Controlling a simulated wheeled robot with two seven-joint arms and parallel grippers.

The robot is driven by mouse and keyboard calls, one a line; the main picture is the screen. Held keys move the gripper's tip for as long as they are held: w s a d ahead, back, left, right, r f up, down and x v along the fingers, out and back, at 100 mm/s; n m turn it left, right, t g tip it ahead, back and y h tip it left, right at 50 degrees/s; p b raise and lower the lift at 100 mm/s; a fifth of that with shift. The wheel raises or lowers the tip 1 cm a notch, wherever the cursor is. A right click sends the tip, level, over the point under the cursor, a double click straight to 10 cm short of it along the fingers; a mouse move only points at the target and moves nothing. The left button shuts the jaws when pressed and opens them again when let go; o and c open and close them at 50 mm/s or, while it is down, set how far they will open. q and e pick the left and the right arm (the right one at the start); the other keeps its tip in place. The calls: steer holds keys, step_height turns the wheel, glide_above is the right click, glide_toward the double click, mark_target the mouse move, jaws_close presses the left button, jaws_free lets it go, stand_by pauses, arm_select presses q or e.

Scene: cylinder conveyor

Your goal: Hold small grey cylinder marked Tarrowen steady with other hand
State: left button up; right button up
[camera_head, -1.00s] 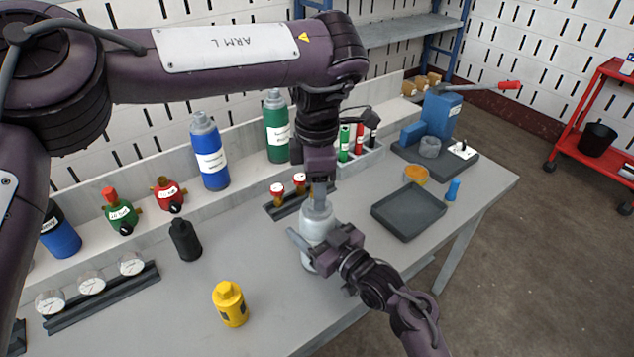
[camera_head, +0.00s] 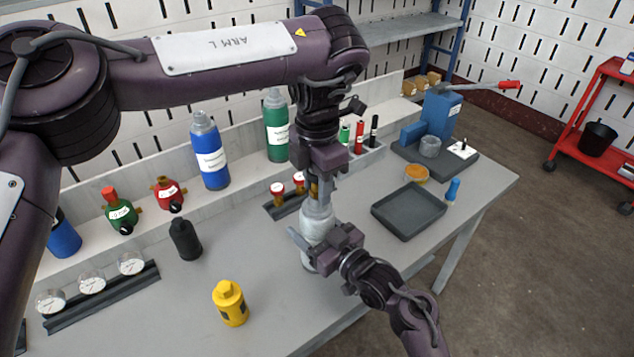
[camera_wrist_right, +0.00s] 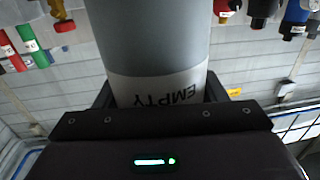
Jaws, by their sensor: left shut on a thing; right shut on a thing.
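The small grey cylinder (camera_head: 317,222) stands upright near the front of the bench, partly covered by both grippers. In the right wrist view the cylinder (camera_wrist_right: 155,40) fills the space between the jaws, with a white band reading "EMPTY"; the name Tarrowen cannot be read. My left gripper (camera_head: 319,194) comes down from above and is shut on the cylinder's top. My right gripper (camera_head: 314,240) comes from the lower right and is shut around its body, one finger showing on the left side.
A yellow cylinder (camera_head: 230,303) and a black one (camera_head: 185,240) stand to the left. A dark empty tray (camera_head: 408,212) lies to the right. Blue (camera_head: 210,152) and green (camera_head: 277,127) cylinders stand at the back, near small red-topped valves (camera_head: 288,185). Bare bench lies between.

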stand_by(0.3)
arm_select(q)
steer(key=n, duration=0.3)
steer(key=shift+n, duration=0.4)
steer(key=n, duration=0.2)
steer(key=shift+n, duration=0.3)
steer(key=shift+n, duration=0.8)
steer(key=n, duration=0.4)
steer(key=shift+n, duration=0.4)
steer(key=shift+n, duration=1.2)
steer(key=n, duration=0.3)
